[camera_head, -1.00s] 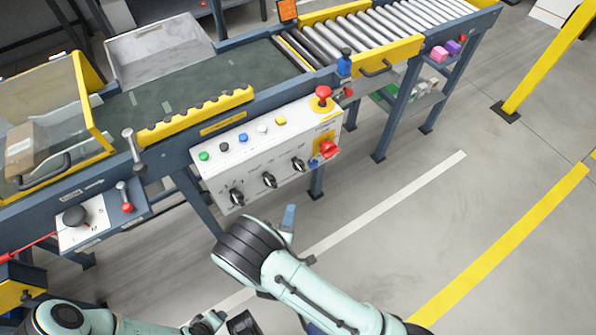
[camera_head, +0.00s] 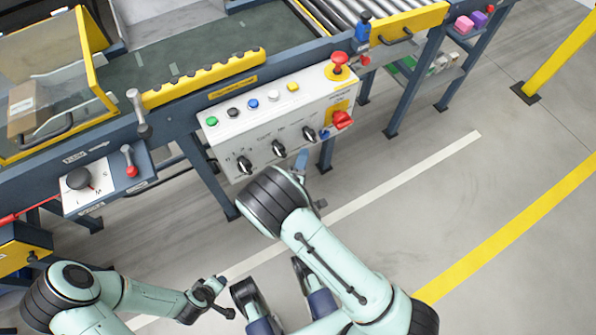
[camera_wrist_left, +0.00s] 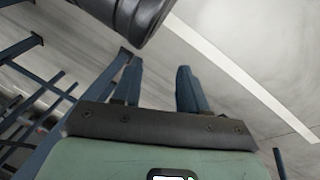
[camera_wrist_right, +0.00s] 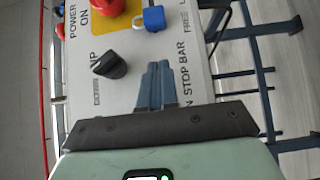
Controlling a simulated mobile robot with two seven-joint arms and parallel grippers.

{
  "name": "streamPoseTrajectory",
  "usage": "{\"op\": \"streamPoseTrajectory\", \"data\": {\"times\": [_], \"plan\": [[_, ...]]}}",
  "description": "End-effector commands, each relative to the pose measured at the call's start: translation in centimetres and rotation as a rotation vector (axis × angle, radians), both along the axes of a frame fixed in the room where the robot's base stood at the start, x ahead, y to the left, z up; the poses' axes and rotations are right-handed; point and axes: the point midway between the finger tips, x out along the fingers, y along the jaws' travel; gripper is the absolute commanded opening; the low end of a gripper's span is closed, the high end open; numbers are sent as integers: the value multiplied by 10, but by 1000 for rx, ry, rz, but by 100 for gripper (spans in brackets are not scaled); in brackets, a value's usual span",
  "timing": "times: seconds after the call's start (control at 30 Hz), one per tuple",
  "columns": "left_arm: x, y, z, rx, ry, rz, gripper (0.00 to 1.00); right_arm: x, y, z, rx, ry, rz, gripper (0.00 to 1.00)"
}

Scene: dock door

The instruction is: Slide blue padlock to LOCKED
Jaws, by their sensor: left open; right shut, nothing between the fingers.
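The blue padlock (camera_wrist_right: 154,18) shows at the top of the right wrist view, on the white panel beside the red switch and next to the word FREE. A second word there is cut off after an L. In the head view the padlock (camera_head: 324,134) is a tiny blue spot left of the red switch. My right gripper (camera_head: 301,160) is shut and empty, just in front of the panel's lower right part. Its fingers (camera_wrist_right: 155,72) point toward the padlock, apart from it in the picture. My left gripper (camera_head: 222,296) is low and away from the panel; its fingers (camera_wrist_left: 158,78) are open and empty.
The white control panel (camera_head: 225,150) carries several buttons, black knobs (camera_head: 278,147), a red mushroom button (camera_head: 339,62) and the red switch (camera_head: 342,119). A black knob (camera_wrist_right: 108,64) is close to my right fingers. Blue conveyor legs (camera_head: 327,155) stand behind; open floor lies to the right.

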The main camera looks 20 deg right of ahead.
Motion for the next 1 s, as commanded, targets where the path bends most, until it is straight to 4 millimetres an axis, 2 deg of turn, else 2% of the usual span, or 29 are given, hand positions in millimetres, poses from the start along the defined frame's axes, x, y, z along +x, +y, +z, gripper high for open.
{"op": "streamPoseTrajectory", "data": {"times": [0.1, 0.2, 0.4, 0.83, 1.0], "plan": [[-12, 2, -13, -2, 42, 2, 43, 19, -17, -1, 0, -3, -3, 0], [-19, 3, -19, -3, 64, 3, 43, 17, -33, -1, -1, 1, -3, 0], [-28, 4, -25, -6, 94, 5, 43, 19, -50, -1, 0, 0, 0, 0], [-29, 4, -25, -5, 96, 4, 43, 19, -55, 0, 0, 0, 0, 0], [-17, 3, -13, -3, 56, 3, 43, 21, -83, 2, -3, 0, -3, 0]]}}
